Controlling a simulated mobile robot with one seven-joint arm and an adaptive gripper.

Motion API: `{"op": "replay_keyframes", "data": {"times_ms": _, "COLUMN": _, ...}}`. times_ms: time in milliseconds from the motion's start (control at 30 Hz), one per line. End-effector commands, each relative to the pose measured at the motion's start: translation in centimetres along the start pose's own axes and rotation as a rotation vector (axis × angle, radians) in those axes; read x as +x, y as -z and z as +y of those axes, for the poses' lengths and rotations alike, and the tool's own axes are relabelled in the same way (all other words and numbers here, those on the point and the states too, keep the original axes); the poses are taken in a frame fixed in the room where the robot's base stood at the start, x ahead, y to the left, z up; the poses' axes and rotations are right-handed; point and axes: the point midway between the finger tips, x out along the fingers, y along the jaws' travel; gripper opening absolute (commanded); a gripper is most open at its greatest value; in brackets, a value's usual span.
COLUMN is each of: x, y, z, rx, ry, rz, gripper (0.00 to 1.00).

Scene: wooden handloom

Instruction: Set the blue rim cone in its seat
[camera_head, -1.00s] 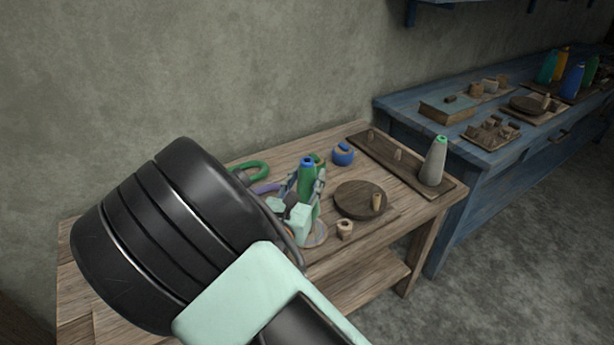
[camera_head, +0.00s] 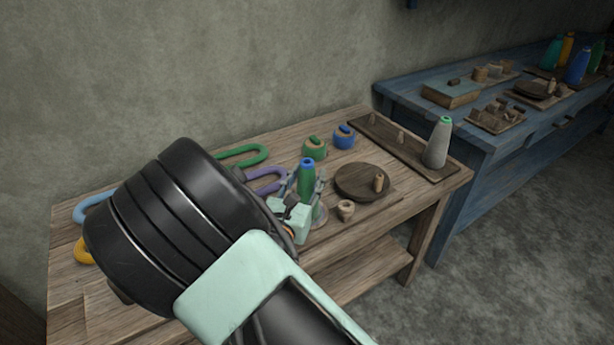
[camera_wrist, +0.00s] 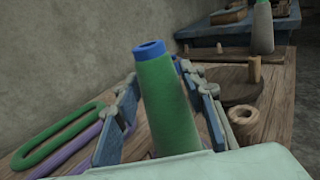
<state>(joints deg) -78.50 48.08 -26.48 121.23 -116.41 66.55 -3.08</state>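The blue rim cone (camera_head: 307,182) is a green cone with a blue ring at its top. My gripper (camera_head: 304,190) has its fingers on both sides of it and is shut on it. In the wrist view the cone (camera_wrist: 165,105) stands nearly upright between the fingers (camera_wrist: 163,105), leaning slightly. Its lower end is hidden behind my gripper. A dark board (camera_head: 408,150) at the table's back right has two bare pegs, and a grey cone with a green rim (camera_head: 437,143) stands at its near end. I cannot tell which place is the blue rim cone's seat.
A round dark board with a small peg (camera_head: 360,182) and a wooden ring (camera_head: 346,210) lie right of my gripper. Green (camera_head: 314,148) and blue (camera_head: 343,136) pots stand behind. Green (camera_head: 240,155) and purple (camera_head: 264,180) U-shaped pieces lie left. A blue bench (camera_head: 480,140) stands beyond.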

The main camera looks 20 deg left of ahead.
Motion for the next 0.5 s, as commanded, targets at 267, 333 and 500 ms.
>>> {"op": "replay_keyframes", "data": {"times_ms": 267, "x": 0.00, "y": -0.02, "z": 0.00, "rx": 0.000, "ry": 0.000, "rz": 0.000, "gripper": 0.55}}
{"op": "replay_keyframes", "data": {"times_ms": 333, "x": 0.00, "y": -0.01, "z": 0.00, "rx": 0.000, "ry": 0.000, "rz": 0.000, "gripper": 0.55}}
{"op": "replay_keyframes", "data": {"times_ms": 500, "x": -0.63, "y": 0.04, "z": 0.03, "rx": 0.000, "ry": -0.001, "rz": 0.002, "gripper": 0.55}}
